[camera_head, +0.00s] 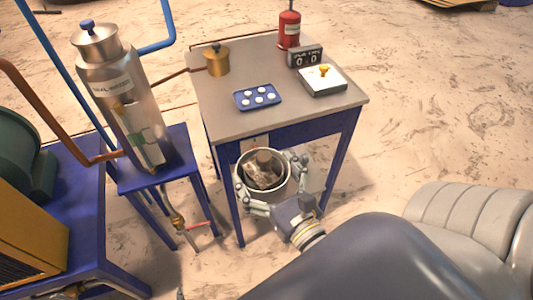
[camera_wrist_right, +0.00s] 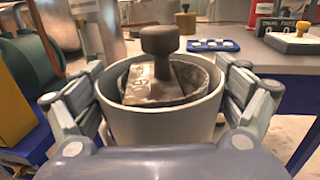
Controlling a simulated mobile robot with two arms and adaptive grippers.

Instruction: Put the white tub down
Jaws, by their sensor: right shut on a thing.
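The white tub (camera_head: 284,188) is a round, open pail in front of the near edge of the table. It also shows up close in the right wrist view (camera_wrist_right: 160,127). My right gripper (camera_head: 268,174) is shut on it, with one finger on each side of its wall. The tub looks upright. Inside it sit a dark round-knobbed piece (camera_wrist_right: 160,42) and a grey-brown block-like thing (camera_wrist_right: 150,88) with faint markings. The tub's underside is hidden, so I cannot tell its height above the floor. My left gripper is not in view.
The table (camera_head: 220,110) holds a blue tray (camera_head: 257,96) with white discs, a brass pot (camera_head: 217,61), a red cylinder (camera_head: 289,30), a digital display (camera_head: 305,56) and a white box (camera_head: 323,81). A steel canister (camera_head: 107,90) stands at left. The tabletop's near-left part is bare.

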